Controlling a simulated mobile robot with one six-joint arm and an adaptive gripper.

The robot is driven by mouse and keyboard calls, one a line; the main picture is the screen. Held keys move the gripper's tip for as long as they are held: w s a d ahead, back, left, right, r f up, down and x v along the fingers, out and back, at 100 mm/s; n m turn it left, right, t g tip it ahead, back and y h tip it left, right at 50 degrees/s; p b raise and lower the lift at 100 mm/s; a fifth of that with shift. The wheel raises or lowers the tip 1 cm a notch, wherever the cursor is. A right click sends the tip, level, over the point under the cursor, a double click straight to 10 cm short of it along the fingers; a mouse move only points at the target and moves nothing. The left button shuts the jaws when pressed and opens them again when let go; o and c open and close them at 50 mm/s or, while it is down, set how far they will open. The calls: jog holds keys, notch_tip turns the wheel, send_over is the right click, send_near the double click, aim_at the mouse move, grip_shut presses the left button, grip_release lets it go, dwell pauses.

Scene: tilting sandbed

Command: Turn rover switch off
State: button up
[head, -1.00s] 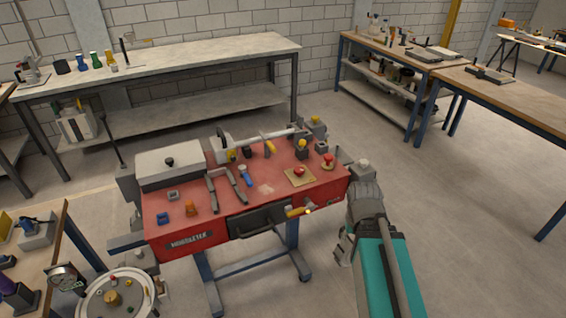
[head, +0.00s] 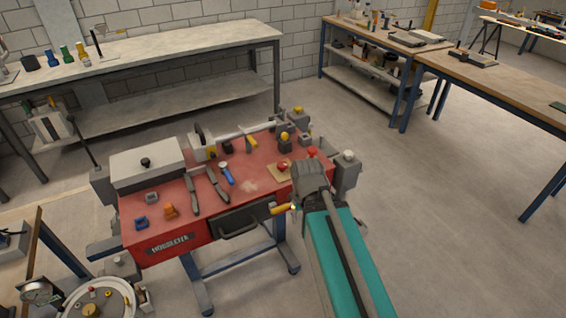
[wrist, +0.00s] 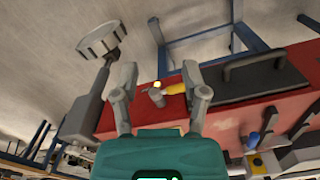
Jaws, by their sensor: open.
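A red-topped bench (head: 250,187) stands in front of me with small tools and fittings on it. I cannot tell for certain which fitting is the rover switch. A yellow handle (head: 281,208) with a small bright spot at its end sticks out at the front edge; the yellow handle also shows in the wrist view (wrist: 174,88). My gripper (head: 311,175) is at the bench's right end, partly covering it. In the wrist view my gripper (wrist: 159,72) has its two fingers apart, with the handle's end visible between them, and holds nothing.
A grey box (head: 347,173) stands at the bench's right side. A dark bar handle (head: 238,230) is on the bench's front. The floor (head: 430,230) at right is clear.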

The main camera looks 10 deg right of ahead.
jog(key=o, duration=0.4)
jog(key=shift+w+r, duration=0.1)
jog(key=shift+w, duration=0.15)
jog(key=shift+o, duration=0.6)
jog(key=w, duration=0.1)
jog(key=w+a+r+m+p, duration=0.1)
jog(key=w+m, duration=0.1)
jog(key=w, duration=0.1)
jog(key=shift+a+r+p, duration=0.2)
jog(key=shift+r+p, duration=0.1)
jog(key=shift+p, duration=0.1)
notch_tip(320, 180, up, 9)
jog(key=m+p, duration=0.9)
jog(key=m, duration=0.4)
send_over(282, 163)
jog(key=shift+s+f, duration=0.1)
jog(key=shift+f, duration=0.2)
notch_tip(282, 163, down, 13)
jog(key=b, duration=1.4)
jog(key=shift+f, duration=0.2)
